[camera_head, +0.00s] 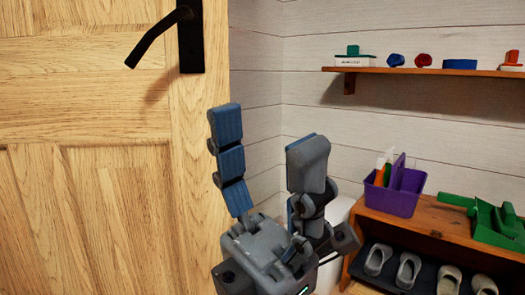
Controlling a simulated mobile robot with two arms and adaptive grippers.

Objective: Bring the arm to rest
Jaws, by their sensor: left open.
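My left gripper (266,160) stands up in the middle of the head view, its fingers pointing upward and spread apart. It is open, with nothing between the fingers. It is in front of the edge of a wooden door (90,130) and the white plank wall. The black door handle (160,35) is above and to the left of the fingers, apart from them. My right gripper does not show.
A shelf (430,71) with several small objects is at the upper right. Below it, a wooden bench (425,217) holds a purple caddy (393,203) and a green dustpan (497,226). Slippers (408,270) lie underneath. A white bin (333,270) stands behind my gripper.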

